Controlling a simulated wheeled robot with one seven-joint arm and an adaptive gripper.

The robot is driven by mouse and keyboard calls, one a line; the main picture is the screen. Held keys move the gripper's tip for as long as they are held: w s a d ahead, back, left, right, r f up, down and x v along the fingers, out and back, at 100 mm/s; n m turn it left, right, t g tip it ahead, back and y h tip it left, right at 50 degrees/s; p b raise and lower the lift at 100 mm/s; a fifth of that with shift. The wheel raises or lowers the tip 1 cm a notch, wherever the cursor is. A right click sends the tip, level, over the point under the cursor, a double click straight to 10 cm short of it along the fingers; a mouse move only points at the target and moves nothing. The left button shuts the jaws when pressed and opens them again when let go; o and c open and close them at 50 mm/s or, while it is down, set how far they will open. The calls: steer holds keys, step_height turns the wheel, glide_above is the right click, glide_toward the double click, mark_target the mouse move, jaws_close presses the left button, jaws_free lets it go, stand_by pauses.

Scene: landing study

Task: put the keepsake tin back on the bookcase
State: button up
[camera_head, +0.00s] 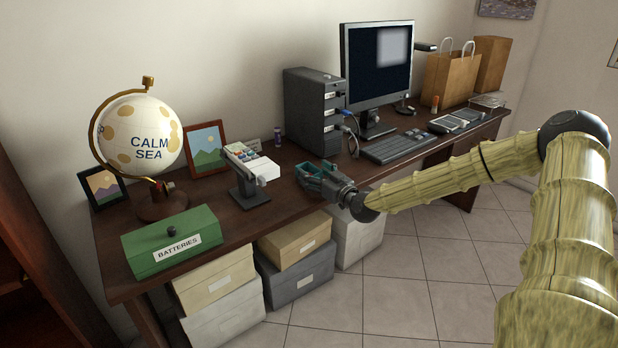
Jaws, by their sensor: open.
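I cannot make out anything marked as a keepsake tin. A green lidded box (172,243) with a dark knob and a label reading BATTERIES sits at the desk's near left end. Part of a dark reddish-brown wooden piece of furniture (30,240), possibly the bookcase, shows at the left edge; most of it is out of view. My gripper (312,178) is open with its teal fingers over the desk's front part, to the right of the grey stand. I see nothing held between the fingers.
Storage boxes (295,245) stand below. Tiled floor (420,290) is clear in front.

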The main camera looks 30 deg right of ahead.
steer(key=shift+c, duration=0.2)
steer(key=c, duration=1.2)
steer(key=shift+r, duration=0.1)
